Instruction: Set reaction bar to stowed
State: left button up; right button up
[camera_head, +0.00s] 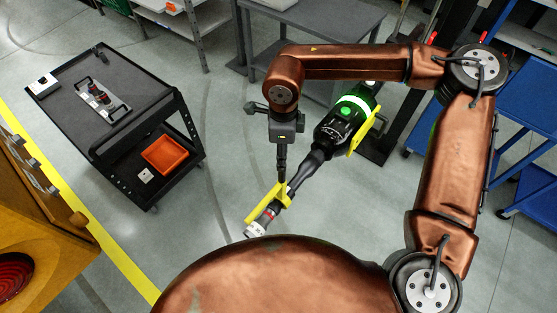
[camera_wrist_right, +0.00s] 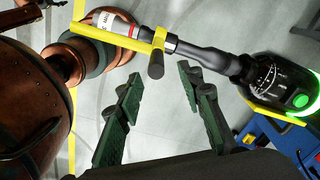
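A black power tool (camera_head: 345,113) with a lit green ring hangs at a slant above the floor; its body also shows in the right wrist view (camera_wrist_right: 275,85). Its shaft runs down to a white and red nose (camera_head: 258,225). The yellow reaction bar (camera_wrist_right: 140,45) crosses the shaft near the nose, at an angle alongside it, with a short dark knob (camera_wrist_right: 155,66) on it. My right gripper (camera_wrist_right: 161,75) is open, its green-padded fingers apart. The knob appears between the fingertips; contact cannot be told. In the head view the gripper (camera_head: 282,178) points down at the bar. My left gripper is not in view.
A black cart (camera_head: 120,85) with an orange bin (camera_head: 165,155) stands at left. A grey table (camera_head: 325,30) is behind the tool, and blue carts (camera_head: 530,95) stand at right. A yellow machine (camera_head: 40,225) is at lower left. Open floor lies between cart and tool.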

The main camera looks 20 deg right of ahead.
jog(key=shift+s+f+p, duration=0.3)
jog(key=shift+f, duration=0.55)
notch_tip(320, 180, down, 5)
jog(key=shift+w+a+r+p, duration=0.1)
jog(key=shift+w+a+p, duration=0.05)
jog(key=shift+p, duration=0.5)
jog(key=shift+f, duration=0.3)
jog(key=shift+s+f, duration=0.1)
jog(key=shift+s, duration=0.1)
jog(key=shift+w, duration=0.1)
jog(key=c, duration=0.3)
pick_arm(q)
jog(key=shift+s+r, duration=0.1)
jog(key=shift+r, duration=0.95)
pick_arm(e)
grip_shut()
